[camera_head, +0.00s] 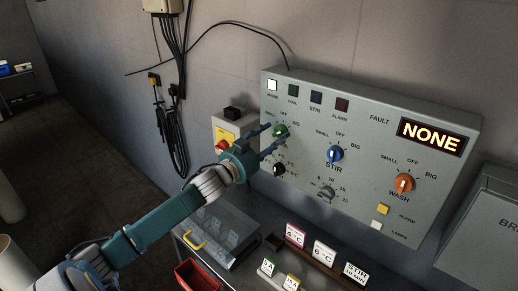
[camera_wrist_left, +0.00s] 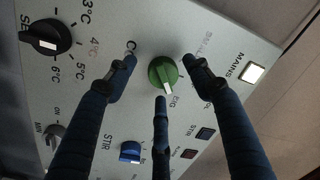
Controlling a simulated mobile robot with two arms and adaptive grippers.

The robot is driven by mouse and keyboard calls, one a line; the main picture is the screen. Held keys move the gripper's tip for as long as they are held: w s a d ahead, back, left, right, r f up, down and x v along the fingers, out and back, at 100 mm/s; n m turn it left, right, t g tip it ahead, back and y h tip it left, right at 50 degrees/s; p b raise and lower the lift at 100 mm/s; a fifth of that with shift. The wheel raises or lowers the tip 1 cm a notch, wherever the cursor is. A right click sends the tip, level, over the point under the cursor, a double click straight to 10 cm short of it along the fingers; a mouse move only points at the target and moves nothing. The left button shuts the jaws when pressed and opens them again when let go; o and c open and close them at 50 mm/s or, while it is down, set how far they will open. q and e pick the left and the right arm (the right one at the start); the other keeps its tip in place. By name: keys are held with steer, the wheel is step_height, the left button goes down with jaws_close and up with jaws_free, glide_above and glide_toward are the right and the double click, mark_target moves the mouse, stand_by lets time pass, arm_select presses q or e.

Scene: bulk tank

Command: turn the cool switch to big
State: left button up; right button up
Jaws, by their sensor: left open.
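The cool switch is a green knob (camera_head: 281,130) at the left of the grey control panel (camera_head: 350,115), with SMALL, OFF and BIG around it. In the left wrist view the green knob (camera_wrist_left: 164,73) is near the top middle, and its pale pointer mark lies on the side toward the BIG label (camera_wrist_left: 174,102). My left gripper (camera_head: 272,139) is open in front of the knob. Its dark fingers spread around it, with gaps in the wrist view; I cannot tell whether any touches. The cool lamp (camera_head: 293,90) looks dark. My right gripper is out of view.
A black temperature dial (camera_head: 279,169) sits just below. The blue stir knob (camera_head: 335,154) and orange wash knob (camera_head: 404,183) are to the right. A box with a red button (camera_head: 222,145) is left of the panel. Small signs (camera_head: 324,253) stand below.

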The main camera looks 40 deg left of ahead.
arm_select(q)
steer(key=s, duration=1)
steer(key=shift+s+a+f, duration=0.25)
steer(key=shift+s+f, duration=0.05)
steer(key=shift+f, duration=0.05)
